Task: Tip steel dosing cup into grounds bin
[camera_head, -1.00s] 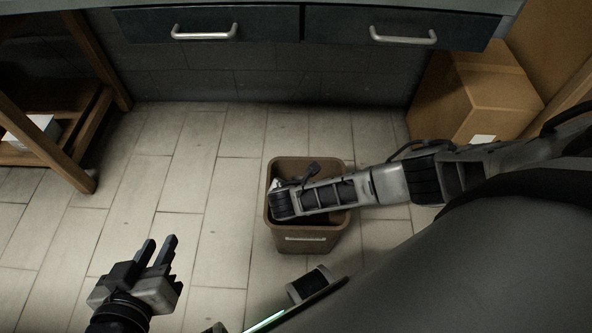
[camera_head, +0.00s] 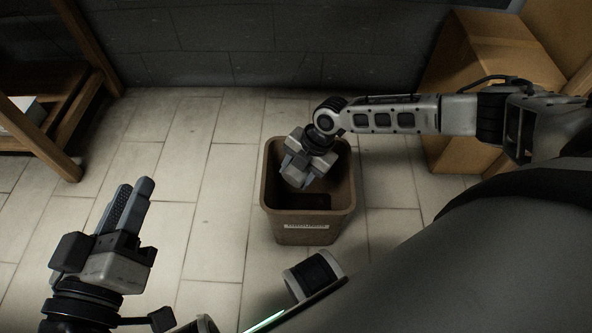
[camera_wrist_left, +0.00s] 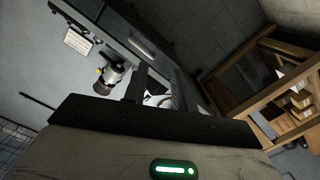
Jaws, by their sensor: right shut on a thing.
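The brown grounds bin (camera_head: 305,228) stands upright on the tiled floor in the middle of the head view, open at the top, with a pale label on its front. My right gripper (camera_head: 297,180) reaches over the bin from the right and points down into its mouth, its tips at about the rim. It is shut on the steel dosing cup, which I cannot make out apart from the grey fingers. Whether anything is falling from it does not show. My left gripper (camera_head: 130,197) is at the lower left, well apart from the bin, open and empty, with a narrow gap between its fingers.
A cardboard box (camera_head: 482,85) stands at the back right, behind my right arm. A wooden rack (camera_head: 62,145) is at the far left. A dark tiled wall (camera_head: 250,45) closes the back. The floor (camera_head: 185,180) left of the bin is clear.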

